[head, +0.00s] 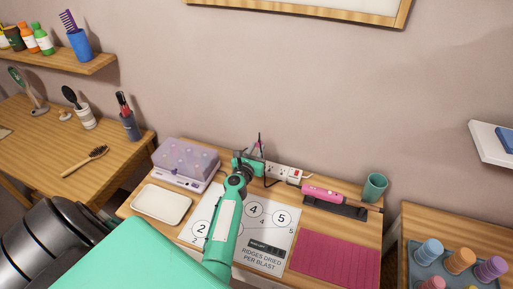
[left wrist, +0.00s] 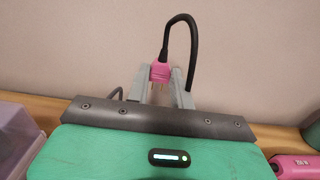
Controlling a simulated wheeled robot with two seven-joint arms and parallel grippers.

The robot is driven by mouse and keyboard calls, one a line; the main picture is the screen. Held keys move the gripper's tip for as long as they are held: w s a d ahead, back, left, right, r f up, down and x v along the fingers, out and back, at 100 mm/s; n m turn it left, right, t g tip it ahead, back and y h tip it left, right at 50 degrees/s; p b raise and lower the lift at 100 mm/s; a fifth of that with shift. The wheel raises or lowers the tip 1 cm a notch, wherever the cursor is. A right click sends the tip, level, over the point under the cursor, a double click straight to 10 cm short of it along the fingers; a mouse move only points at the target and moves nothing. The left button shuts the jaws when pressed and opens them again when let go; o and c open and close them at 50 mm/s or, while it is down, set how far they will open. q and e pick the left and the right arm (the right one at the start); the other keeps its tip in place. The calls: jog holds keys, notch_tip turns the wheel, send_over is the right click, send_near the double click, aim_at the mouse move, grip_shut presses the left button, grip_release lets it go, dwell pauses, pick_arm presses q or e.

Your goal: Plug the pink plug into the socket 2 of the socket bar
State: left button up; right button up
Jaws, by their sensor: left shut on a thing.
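My left gripper (left wrist: 162,80) is shut on the pink plug (left wrist: 160,72), which sits between the two grey fingers in the left wrist view. A black cable rises from the plug and loops over to the right. In the head view, my left arm reaches forward over the table, with its gripper (head: 252,160) at the left end of the white socket bar (head: 284,172). The bar lies along the back, with dark sockets and a red switch at its right. Its left part is hidden behind the gripper. Whether the plug touches the bar cannot be told. My right gripper is not in view.
A pink hair tool (head: 322,194) lies on a dark stand right of the bar, near a green cup (head: 375,186). A lilac-lidded box (head: 187,160) and a pale tray (head: 161,204) are left. A numbered sheet (head: 262,237) and a magenta mat (head: 336,258) lie in front.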

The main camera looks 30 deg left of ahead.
pick_arm(q)
jog(key=shift+f, duration=0.25)
jog(key=shift+f+b, duration=0.6)
jog(key=shift+b, duration=0.15)
notch_tip(320, 180, down, 4)
jog(key=b, duration=0.4)
jog(key=shift+f, duration=0.1)
dwell(0.5)
jog(key=shift+f+b, duration=0.5)
jog(key=shift+b, duration=0.05)
jog(key=shift+f+b, duration=1)
